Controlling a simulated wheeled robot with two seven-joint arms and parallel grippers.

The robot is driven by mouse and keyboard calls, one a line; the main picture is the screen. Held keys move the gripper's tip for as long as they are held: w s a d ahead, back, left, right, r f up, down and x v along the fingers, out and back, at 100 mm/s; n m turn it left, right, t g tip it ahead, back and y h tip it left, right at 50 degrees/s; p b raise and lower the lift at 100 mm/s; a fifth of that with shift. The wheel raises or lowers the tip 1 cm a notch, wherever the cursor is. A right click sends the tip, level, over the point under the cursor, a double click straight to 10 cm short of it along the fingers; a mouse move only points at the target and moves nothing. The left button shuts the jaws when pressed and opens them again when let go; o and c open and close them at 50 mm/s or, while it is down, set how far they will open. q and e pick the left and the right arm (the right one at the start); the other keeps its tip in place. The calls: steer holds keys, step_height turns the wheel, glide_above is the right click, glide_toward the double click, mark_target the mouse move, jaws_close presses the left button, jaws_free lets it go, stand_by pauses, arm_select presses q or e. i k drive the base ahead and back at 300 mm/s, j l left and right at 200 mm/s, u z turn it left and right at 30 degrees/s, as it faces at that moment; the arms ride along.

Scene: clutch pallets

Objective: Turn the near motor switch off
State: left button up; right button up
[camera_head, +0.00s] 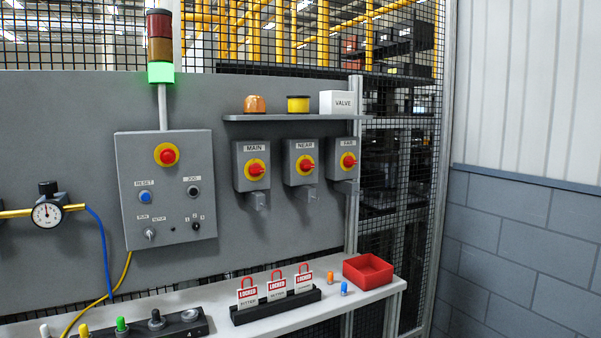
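The near motor switch (304,164) is a grey box labelled NEAR with a yellow disc and a red rotary handle. It is the middle of three similar boxes on the grey panel. Its red handle appears to point to the right, roughly level. The MAIN switch (252,167) is to its left and the FAR switch (345,160) to its right, with red handles turned similarly. A small grey hasp hangs under each box. Neither of my grippers is in view.
A shelf (285,117) above the switches holds an orange beacon, a yellow item and a VALVE box. Below, a ledge (372,297) carries red padlock tags (276,288) and a red tray (368,271). A control box (168,190) stands left; the stack light is green.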

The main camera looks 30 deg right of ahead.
mark_target(306, 165)
steer(key=l, duration=1.35)
steer(key=i+l, duration=0.1)
steer(key=l, duration=1.25)
